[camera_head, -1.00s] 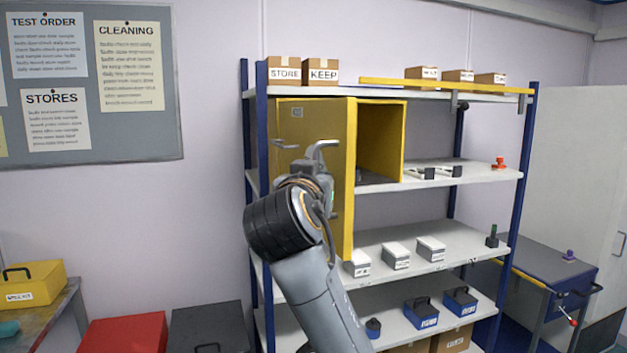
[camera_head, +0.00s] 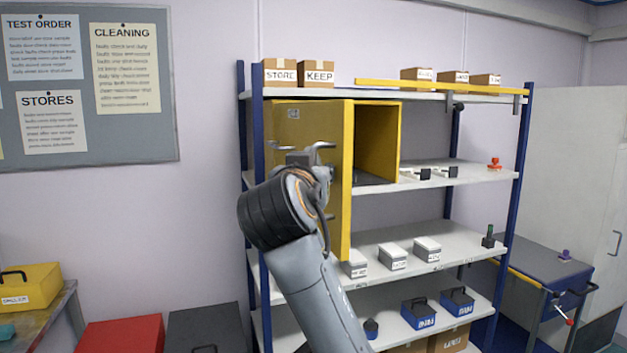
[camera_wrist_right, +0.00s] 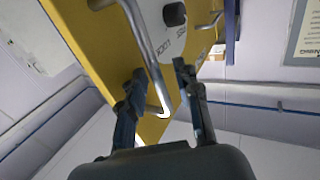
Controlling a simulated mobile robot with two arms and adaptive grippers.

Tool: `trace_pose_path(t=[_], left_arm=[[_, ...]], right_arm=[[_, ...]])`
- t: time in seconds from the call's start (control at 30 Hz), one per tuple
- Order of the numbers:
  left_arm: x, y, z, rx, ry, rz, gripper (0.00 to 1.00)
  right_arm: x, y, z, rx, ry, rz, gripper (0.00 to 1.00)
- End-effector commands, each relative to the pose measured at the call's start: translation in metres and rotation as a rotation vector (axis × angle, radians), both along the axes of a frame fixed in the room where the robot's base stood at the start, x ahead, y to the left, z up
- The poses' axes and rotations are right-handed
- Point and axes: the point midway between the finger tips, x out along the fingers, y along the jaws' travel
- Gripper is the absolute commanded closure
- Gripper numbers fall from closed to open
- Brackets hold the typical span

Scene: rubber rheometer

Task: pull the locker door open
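The yellow locker door (camera_head: 333,121) stands ajar on the shelf rack, its bright free edge toward me. The locker's open interior (camera_head: 377,135) shows to its right. My right gripper (camera_head: 308,152) is at the outer face of the door, partly hidden by its own wrist. In the right wrist view the door (camera_wrist_right: 95,40) fills the upper left, with a grey bar handle (camera_wrist_right: 148,48) and a dark round knob on a light plate. The right gripper's fingers (camera_wrist_right: 160,72) are apart on either side of the handle, with a gap visible. My left gripper is not in view.
The blue-posted rack has a blue upright (camera_head: 261,200) just left of the door. White boxes (camera_head: 392,257) sit on the shelf below. A red box (camera_head: 122,335) and a dark box (camera_head: 206,330) stand at lower left.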

Motion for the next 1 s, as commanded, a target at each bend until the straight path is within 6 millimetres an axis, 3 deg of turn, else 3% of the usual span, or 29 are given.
trace_pose_path(t=[0.3, 0.5, 0.8, 0.83, 1.0], left_arm=[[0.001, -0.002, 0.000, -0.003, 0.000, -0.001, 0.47], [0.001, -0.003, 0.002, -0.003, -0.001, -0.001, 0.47], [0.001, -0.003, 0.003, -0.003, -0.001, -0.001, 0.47], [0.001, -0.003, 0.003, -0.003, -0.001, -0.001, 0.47], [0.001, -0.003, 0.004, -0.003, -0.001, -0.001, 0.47]], right_arm=[[-0.004, 0.001, 0.068, -0.002, -0.014, 0.002, 0.68], [-0.006, 0.000, 0.091, -0.007, -0.019, 0.001, 0.68], [-0.006, 0.001, 0.096, -0.010, -0.020, 0.002, 0.68], [-0.004, -0.012, 0.044, 0.018, 0.175, -0.065, 0.68], [-0.007, -0.007, 0.044, 0.020, 0.174, -0.064, 0.68]])
